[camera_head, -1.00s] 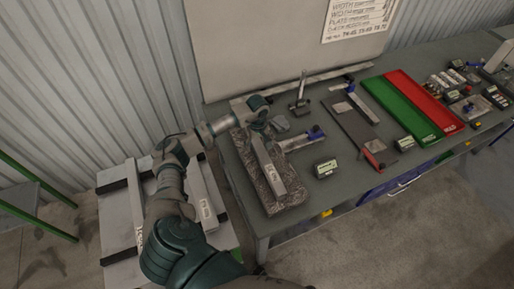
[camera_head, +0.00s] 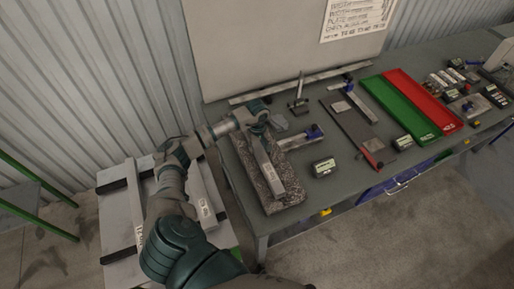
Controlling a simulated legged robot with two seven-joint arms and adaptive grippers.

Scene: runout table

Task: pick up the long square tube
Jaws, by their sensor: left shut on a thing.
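A long grey square tube (camera_head: 268,168) lies lengthwise over a speckled granite plate (camera_head: 293,187) on the bench. My left gripper (camera_head: 257,122) is at the tube's far end and is shut on it. The gripper and wrist cover that end, and I cannot tell whether the tube touches the plate or hangs just above it. My right gripper is not in view.
More grey bars (camera_head: 203,193) lie on a low stand at the left, beside my arm. A caliper-like tool (camera_head: 302,138) and a small display gauge (camera_head: 324,168) are right of the plate. Green (camera_head: 398,104) and red (camera_head: 424,98) trays lie farther right.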

